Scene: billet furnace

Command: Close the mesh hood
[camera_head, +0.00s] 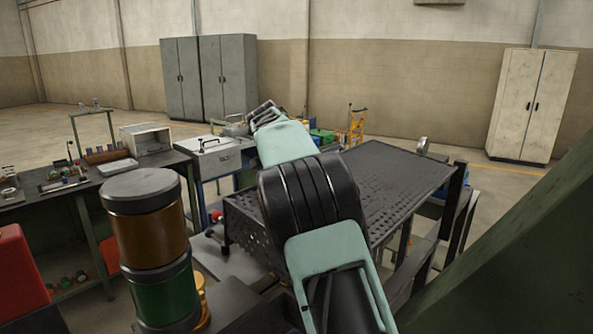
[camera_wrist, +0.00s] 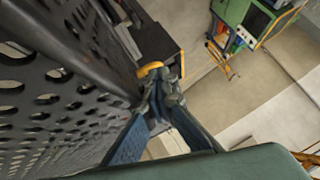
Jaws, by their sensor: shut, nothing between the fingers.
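The mesh hood (camera_head: 395,190) is a dark perforated metal cover in the middle right of the head view. Its broad top looks roughly level, and a perforated side faces left. I cannot tell whether it is fully down. In the wrist view, its perforated sheet (camera_wrist: 60,105) fills the left side, close to my fingers. My gripper (camera_wrist: 160,92) is shut and empty, beside the edge of the sheet. I cannot tell whether they touch. In the head view, my arm crosses in front of the hood's left part and hides some of it.
A workbench (camera_head: 62,200) with tools stands at left, near a stack of brown and green drums (camera_head: 148,235). A green sloping beam (camera_head: 530,240) blocks the right. Grey cabinets (camera_head: 210,78) and a pale cabinet (camera_head: 530,105) stand at the back wall, with open floor before them.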

